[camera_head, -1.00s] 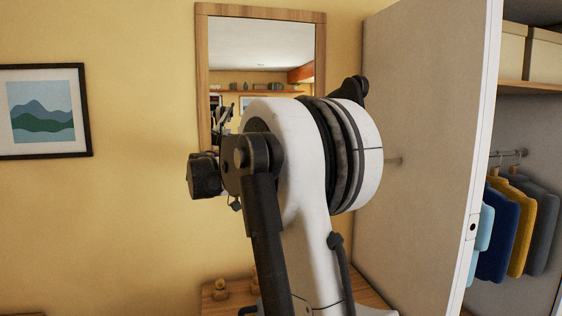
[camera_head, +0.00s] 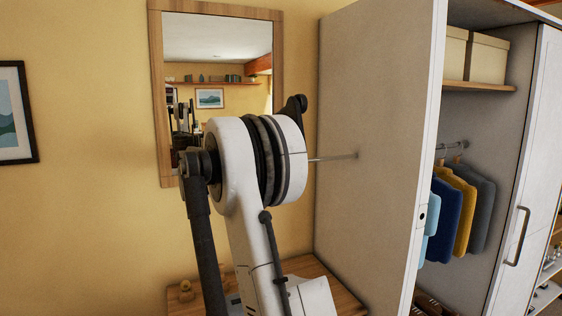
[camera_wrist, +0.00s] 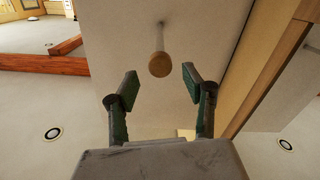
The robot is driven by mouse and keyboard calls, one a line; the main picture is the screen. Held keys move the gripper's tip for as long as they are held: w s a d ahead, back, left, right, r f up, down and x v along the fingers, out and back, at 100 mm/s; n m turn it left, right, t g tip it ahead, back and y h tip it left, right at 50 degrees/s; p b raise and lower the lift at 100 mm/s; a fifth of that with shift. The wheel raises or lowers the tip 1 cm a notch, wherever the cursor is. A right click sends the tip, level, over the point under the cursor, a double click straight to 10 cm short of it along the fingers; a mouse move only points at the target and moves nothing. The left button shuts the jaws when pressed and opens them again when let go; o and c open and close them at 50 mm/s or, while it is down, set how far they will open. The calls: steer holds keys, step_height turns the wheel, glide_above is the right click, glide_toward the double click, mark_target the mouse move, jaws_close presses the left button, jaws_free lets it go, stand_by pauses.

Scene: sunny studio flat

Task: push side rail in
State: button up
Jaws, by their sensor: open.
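The side rail (camera_head: 335,158) is a thin metal rod that sticks out of the wardrobe's pale outer side panel (camera_head: 350,110). In the head view its outer end is hidden behind my arm. In the wrist view the rail (camera_wrist: 159,35) runs out from the panel and ends in a round wooden knob (camera_wrist: 160,65). My gripper (camera_wrist: 160,82) is open, with its two green-sided fingers spread. The knob appears between and slightly beyond the fingertips, with no visible contact. My gripper cannot be made out in the head view.
The wardrobe stands open on the right, with clothes (camera_head: 457,210) on hangers and boxes (camera_head: 470,55) on a shelf. A mirror (camera_head: 155,90) hangs on the yellow wall behind my arm. A low wooden surface (camera_head: 325,280) lies below, beside the panel.

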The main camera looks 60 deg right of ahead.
steer(key=shift+p+x, duration=0.45)
steer(key=shift+x, duration=1.9)
jaws_close()
